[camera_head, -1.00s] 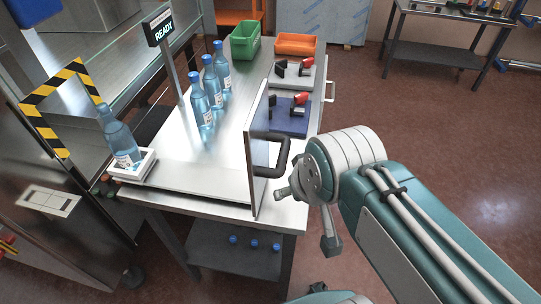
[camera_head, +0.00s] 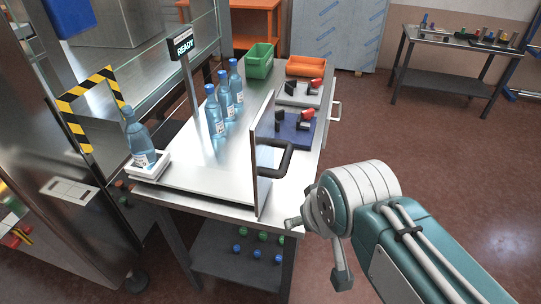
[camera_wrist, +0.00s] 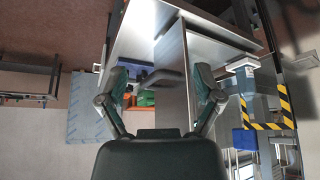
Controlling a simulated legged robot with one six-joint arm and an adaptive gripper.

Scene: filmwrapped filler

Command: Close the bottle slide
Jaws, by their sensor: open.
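The bottle slide is a flat white-metal plate (camera_head: 215,183) on the steel table, with an upright panel (camera_head: 263,150) at its right end. A dark bar handle (camera_head: 283,158) sticks out from the panel's right face. A blue bottle (camera_head: 138,138) stands in a white holder (camera_head: 150,168) at the slide's left end, beside a striped frame. My gripper (camera_head: 313,250) is to the right of and nearer than the handle, apart from it. In the wrist view my gripper (camera_wrist: 160,108) has its fingers spread, with the handle (camera_wrist: 160,77) showing between and beyond them.
Several blue bottles (camera_head: 224,98) stand behind the slide. A READY sign (camera_head: 182,46) rises on a post beside them. Green (camera_head: 260,62) and orange (camera_head: 305,67) bins sit at the table's far end. The floor (camera_head: 400,140) to the right is clear.

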